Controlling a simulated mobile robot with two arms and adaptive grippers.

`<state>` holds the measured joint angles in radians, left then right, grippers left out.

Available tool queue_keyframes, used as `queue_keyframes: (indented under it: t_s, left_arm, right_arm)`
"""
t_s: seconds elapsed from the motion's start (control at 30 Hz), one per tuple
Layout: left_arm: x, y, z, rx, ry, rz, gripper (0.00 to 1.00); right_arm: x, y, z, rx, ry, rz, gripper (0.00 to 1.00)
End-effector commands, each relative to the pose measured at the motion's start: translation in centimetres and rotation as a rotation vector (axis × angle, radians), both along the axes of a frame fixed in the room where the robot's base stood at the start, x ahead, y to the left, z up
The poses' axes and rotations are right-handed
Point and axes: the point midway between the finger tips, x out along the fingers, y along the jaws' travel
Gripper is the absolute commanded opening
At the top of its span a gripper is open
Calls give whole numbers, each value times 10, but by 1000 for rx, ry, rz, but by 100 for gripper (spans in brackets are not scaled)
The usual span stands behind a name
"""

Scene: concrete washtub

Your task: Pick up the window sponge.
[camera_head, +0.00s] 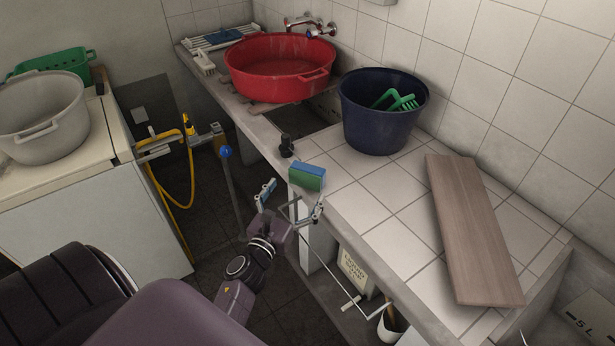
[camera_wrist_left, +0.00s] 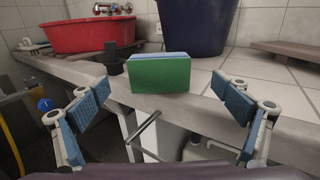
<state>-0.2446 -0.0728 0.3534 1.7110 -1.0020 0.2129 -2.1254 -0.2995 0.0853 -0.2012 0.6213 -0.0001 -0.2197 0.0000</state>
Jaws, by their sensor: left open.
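The window sponge (camera_head: 307,176) is a block with a green lower part and a blue upper part. It stands on the front edge of the tiled counter. In the left wrist view the sponge (camera_wrist_left: 160,75) shows its green face, with a thin blue strip along the top. My left gripper (camera_head: 292,202) is open in front of the counter edge, just short of the sponge. In the left wrist view its blue-padded fingers (camera_wrist_left: 162,105) are spread wide, and the sponge lies beyond them, between them in the picture. My right gripper is not in view.
A dark blue bucket (camera_head: 370,125) with a green tool stands behind the sponge. A red basin (camera_head: 270,85) sits over the sink at the back. A wooden board (camera_head: 470,230) lies on the right counter. A black plug-like object (camera_head: 286,146) is left of the sponge.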

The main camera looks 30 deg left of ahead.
Motion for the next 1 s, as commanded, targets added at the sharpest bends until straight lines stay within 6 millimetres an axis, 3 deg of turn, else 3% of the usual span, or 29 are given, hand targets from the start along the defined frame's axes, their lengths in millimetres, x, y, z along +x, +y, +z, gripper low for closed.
queue_keyframes:
  t_s: [0.6,0.93,1.0]
  left_arm:
    - [69,14,5,7,-2,-2,93]
    - [75,15,4,7,0,-2,93]
    - [75,15,4,7,0,-2,85]
  right_arm:
    - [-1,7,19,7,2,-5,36]
    - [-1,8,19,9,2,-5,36]
    - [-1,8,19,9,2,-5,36]
